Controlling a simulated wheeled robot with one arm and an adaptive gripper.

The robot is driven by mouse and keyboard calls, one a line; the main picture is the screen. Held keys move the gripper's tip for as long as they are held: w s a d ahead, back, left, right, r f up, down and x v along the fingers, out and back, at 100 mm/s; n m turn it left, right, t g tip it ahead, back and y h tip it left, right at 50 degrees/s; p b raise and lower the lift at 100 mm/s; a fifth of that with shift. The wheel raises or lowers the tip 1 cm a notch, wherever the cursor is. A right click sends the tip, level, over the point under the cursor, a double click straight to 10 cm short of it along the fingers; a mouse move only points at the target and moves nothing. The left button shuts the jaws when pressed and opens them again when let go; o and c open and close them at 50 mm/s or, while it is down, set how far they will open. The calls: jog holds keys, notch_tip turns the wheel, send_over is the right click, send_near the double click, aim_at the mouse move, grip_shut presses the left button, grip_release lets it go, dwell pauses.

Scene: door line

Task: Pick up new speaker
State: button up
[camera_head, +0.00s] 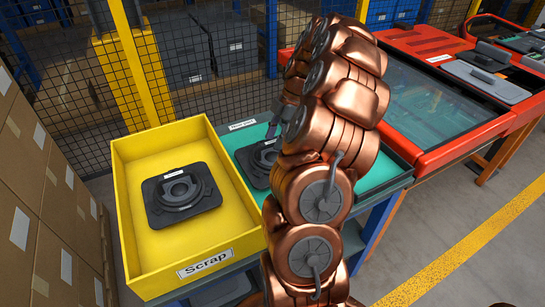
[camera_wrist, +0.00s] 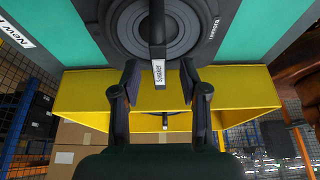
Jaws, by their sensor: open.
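The new speaker (camera_head: 256,164) is a black square part with a round centre, lying on a teal surface (camera_head: 227,137) labelled "New Part". My arm hides its right side in the head view. A second black speaker (camera_head: 181,195) lies in the yellow Scrap bin (camera_head: 134,269).
The yellow bin's wall stands just left of the new speaker. A red-framed machine (camera_head: 440,95) with a glass top is at the right. Stacked cardboard boxes (camera_head: 40,200) stand at the left. A mesh fence and yellow post (camera_head: 134,62) are behind.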

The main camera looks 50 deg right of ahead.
aim_at(273, 154)
jog(key=shift+x, duration=1.25)
jog(key=shift+c, duration=0.4)
grip_shut()
